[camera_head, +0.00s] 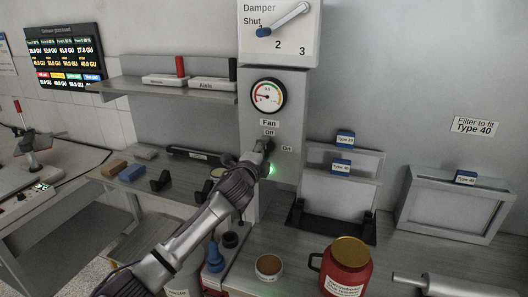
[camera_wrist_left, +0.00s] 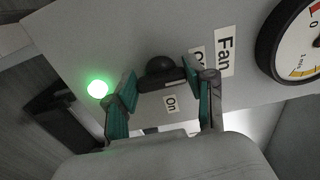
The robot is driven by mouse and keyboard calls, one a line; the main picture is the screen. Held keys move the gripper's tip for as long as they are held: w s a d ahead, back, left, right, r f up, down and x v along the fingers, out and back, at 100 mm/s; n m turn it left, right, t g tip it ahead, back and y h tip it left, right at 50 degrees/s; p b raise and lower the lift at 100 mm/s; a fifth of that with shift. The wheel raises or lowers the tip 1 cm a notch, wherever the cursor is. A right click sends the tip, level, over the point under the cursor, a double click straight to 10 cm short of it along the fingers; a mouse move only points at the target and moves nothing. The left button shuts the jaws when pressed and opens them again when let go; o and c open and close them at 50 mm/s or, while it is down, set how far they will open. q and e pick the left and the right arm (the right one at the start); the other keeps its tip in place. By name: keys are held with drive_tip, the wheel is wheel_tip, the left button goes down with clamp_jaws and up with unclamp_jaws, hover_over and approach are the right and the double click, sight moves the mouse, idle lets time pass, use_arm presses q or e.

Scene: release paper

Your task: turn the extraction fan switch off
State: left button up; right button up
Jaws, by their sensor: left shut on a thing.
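The fan switch (camera_wrist_left: 161,68) is a dark rounded knob on the grey panel, below the "Fan" label (camera_head: 269,123). The "Off" label (camera_head: 269,132) is above it and the "On" label (camera_head: 287,148) is to its right in the head view. A green lamp (camera_wrist_left: 97,89) glows beside the switch; it also shows in the head view (camera_head: 274,170). My left gripper (camera_head: 262,150) is at the switch, with its green-padded fingers (camera_wrist_left: 162,82) on either side of the knob, shut on it. The gripper hides much of the switch in the head view. My right gripper is not in view.
A round gauge (camera_head: 267,96) and a damper lever (camera_head: 284,20) are above the switch. A red jar (camera_head: 345,270) and a round tin (camera_head: 269,267) stand on the bench below. Filter frames (camera_head: 455,205) stand to the right. A shelf (camera_head: 170,88) is at the left.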

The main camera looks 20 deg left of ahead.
use_arm(q)
drive_tip(key=o, duration=1.2)
drive_tip(key=shift+c, duration=0.2)
drive_tip(key=s, duration=1.2)
drive_tip(key=shift+a, duration=0.25)
